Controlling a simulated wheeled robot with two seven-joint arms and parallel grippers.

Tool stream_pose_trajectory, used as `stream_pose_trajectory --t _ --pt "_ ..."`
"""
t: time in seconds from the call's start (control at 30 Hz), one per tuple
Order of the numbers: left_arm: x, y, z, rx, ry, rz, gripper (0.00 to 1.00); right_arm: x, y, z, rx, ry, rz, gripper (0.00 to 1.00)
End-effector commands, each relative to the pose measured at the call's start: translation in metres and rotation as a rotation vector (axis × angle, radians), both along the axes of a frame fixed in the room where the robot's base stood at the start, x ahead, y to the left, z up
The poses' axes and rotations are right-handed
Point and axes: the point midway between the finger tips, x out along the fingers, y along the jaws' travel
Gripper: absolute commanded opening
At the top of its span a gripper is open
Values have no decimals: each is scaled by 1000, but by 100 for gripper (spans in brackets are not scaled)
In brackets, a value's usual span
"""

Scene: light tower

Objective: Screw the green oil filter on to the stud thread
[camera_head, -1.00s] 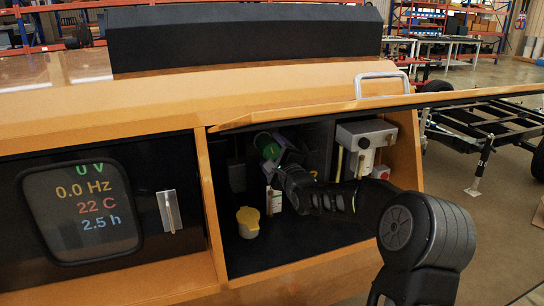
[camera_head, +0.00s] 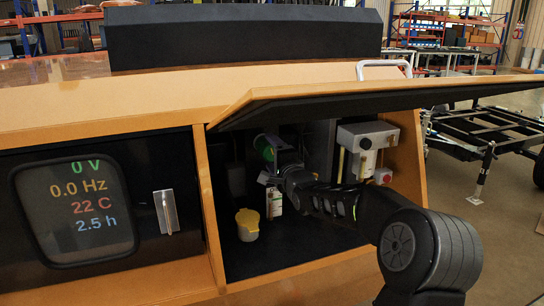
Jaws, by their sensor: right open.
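The green oil filter (camera_head: 264,147) is deep in the dark compartment, left of centre, and only part of it shows. My right gripper (camera_head: 275,160) is inside the compartment at the filter, its arm reaching in from the right. Its jaws are open, close around or beside the filter; I cannot tell if they touch it. The stud thread is hidden behind the filter and gripper. My left gripper is not in view.
A yellow-lidded cup (camera_head: 247,224) stands on the compartment floor, near a white bottle (camera_head: 274,202). A grey box (camera_head: 368,136) is on the right wall. The raised orange door (camera_head: 380,97) hangs above. The display panel (camera_head: 75,210) is at left.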

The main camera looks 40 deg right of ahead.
Motion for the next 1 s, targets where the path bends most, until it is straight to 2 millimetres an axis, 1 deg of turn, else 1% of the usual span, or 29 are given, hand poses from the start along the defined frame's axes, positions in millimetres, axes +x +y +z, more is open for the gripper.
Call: stream_pose_trajectory --t 0.17,0.4,0.5,0.83,0.93,1.0 --pt "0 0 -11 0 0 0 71 0 0 -4 -75 23 0 75" --pt "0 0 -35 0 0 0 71 0 1 -5 -332 103 1 75" --pt "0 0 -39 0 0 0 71 0 0 -4 -405 127 0 75" --pt "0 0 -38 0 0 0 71 0 0 -1 -430 137 0 75" --pt "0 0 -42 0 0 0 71 0 0 -3 -457 145 0 75" --pt "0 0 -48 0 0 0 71 0 0 -4 -506 158 0 75"
